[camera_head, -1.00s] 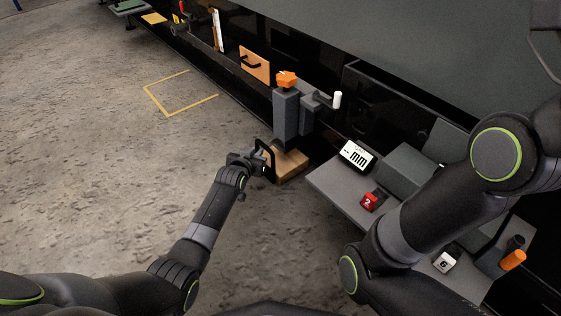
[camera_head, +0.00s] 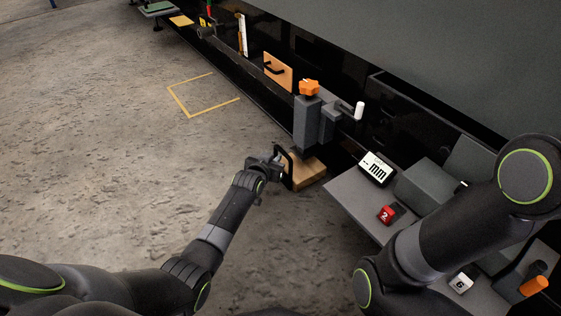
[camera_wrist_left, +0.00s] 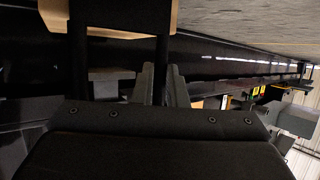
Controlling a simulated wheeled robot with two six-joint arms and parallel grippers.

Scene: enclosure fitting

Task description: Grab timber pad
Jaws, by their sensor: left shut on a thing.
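The timber pad (camera_head: 311,174) is a light wooden block with an upright black loop handle (camera_head: 288,168). It lies low by the floor, at the foot of a grey jack-like post (camera_head: 307,125). My left gripper (camera_head: 279,166) is at the handle on the pad's left side and is shut on it. In the left wrist view the pad's wood (camera_wrist_left: 55,14) shows at the top, with dark handle bars in front of it. The grey fingers (camera_wrist_left: 160,80) show there close together, partly hidden by the wrist body. My right gripper is out of view.
The post has an orange knob (camera_head: 309,87) and a white-ended crank (camera_head: 359,111). A grey shelf (camera_head: 350,205) on the right holds a "mm" display (camera_head: 376,169) and a red counter (camera_head: 390,213). The concrete floor (camera_head: 130,150) is open on the left.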

